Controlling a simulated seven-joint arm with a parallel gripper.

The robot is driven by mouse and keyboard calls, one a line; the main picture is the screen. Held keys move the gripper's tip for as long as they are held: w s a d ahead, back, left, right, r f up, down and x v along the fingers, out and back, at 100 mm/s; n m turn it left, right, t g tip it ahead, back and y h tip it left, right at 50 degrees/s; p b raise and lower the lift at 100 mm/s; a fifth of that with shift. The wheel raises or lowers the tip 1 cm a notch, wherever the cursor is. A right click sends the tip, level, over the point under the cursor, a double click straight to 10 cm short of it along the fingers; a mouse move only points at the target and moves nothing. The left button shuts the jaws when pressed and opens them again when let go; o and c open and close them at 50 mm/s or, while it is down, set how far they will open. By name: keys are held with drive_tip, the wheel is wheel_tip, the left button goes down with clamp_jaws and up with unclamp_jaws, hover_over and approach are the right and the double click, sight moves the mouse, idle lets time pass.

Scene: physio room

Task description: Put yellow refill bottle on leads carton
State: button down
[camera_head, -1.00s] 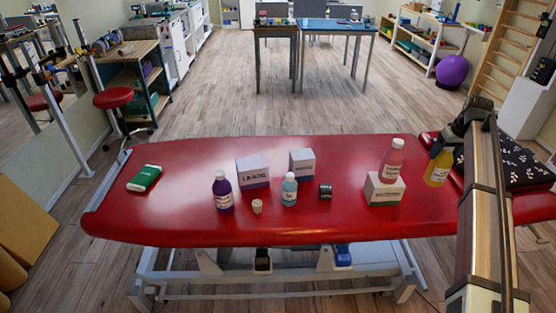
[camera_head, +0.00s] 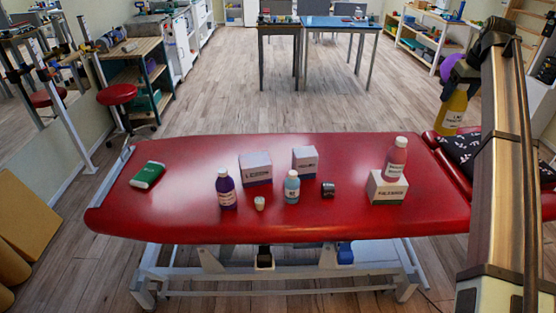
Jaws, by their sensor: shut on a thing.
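The yellow refill bottle (camera_head: 453,112) hangs upright from my gripper (camera_head: 460,80), which is shut on its top. In this view it appears above the right end of the red couch, beside the dark patterned pillow. The leads carton (camera_head: 257,169), white with a dark lower part, stands on the couch left of centre. Its lettering is hard to read now, but it reads like "LEADS" in the earlier frame. My gripper and bottle are far to the right of this carton, and the carton's top is bare.
On the red couch (camera_head: 330,225) stand a purple bottle (camera_head: 226,190), a small pale cup (camera_head: 259,203), a teal bottle (camera_head: 292,187), another carton (camera_head: 305,160), a dark roll (camera_head: 328,189) and a green pack (camera_head: 148,174).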

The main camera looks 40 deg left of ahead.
drive_tip(key=s+a+n, duration=0.2)
drive_tip(key=s+a, duration=0.5)
drive_tip(key=a, duration=0.7)
drive_tip(key=s+a+n+g+y, duration=0.15)
drive_tip(key=s+a, duration=0.55)
drive_tip(key=a, duration=0.7)
drive_tip(key=s+a+n+h, duration=0.1)
drive_tip(key=s+a+n, duration=0.1)
drive_tip(key=s+a, duration=0.9)
drive_tip(key=s+a+n, duration=0.2)
drive_tip(key=s+a, duration=0.7)
drive_tip(key=a, duration=0.6)
drive_tip(key=d+x, duration=0.2)
drive_tip(key=x, duration=0.8)
drive_tip(key=s+d+f+x, duration=0.1)
drive_tip(key=d+x, duration=0.1)
drive_tip(key=x, duration=0.8)
drive_tip(key=shift+s+d+f, duration=0.25)
drive_tip(key=shift+s+f, duration=0.05)
drive_tip(key=shift+s, duration=0.05)
drive_tip(key=shift+f+y, duration=0.1)
drive_tip(key=shift+y, duration=0.15)
drive_tip(key=shift+c, duration=0.6)
unclamp_jaws()
